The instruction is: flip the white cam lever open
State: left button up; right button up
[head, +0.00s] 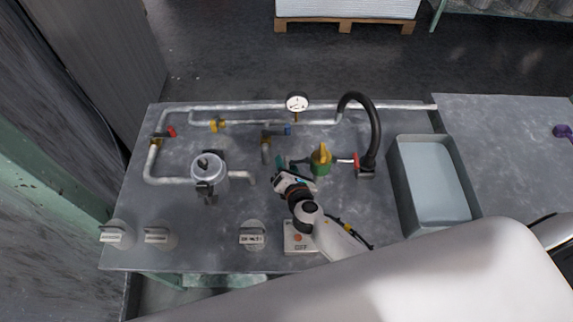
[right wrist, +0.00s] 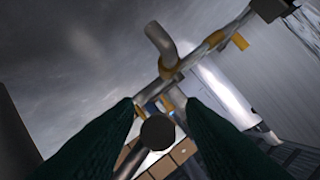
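In the head view, the black hose (head: 375,125) bends down to a fitting at the right of the table. A short pale bar (head: 344,160) and a red piece (head: 356,161) sit at that fitting; I cannot tell for certain that the bar is the white cam lever. My right gripper (head: 289,164) is to the left of it, beside the green valve with a yellow handle (head: 321,158). In the right wrist view its dark green fingers (right wrist: 158,108) are apart, with a dark round knob (right wrist: 157,132) showing between them. The left gripper is not in view.
A metal canister (head: 209,174) stands at the left on the grey table (head: 200,245). Pipes with a gauge (head: 297,102) run along the back. A grey tray (head: 437,180) is at the right. Labelled knobs (head: 253,237) and a switch box (head: 298,238) line the front.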

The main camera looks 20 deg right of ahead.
jog(key=shift+c, duration=1.3)
grip_shut()
jog(key=shift+r+m+y+b, duration=0.25)
jog(key=shift+m+y+b, duration=0.25)
jog(key=shift+b, duration=0.5)
jog(key=shift+a+r+m+t, duration=0.1)
jog(key=shift+r+m+t, duration=0.2)
jog(key=shift+r+m, duration=0.2)
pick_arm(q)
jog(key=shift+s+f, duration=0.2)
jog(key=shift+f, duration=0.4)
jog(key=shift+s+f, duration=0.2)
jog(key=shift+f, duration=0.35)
pick_arm(e)
jog(key=shift+w, duration=0.1)
jog(key=shift+o, duration=1.3)
grip_release()
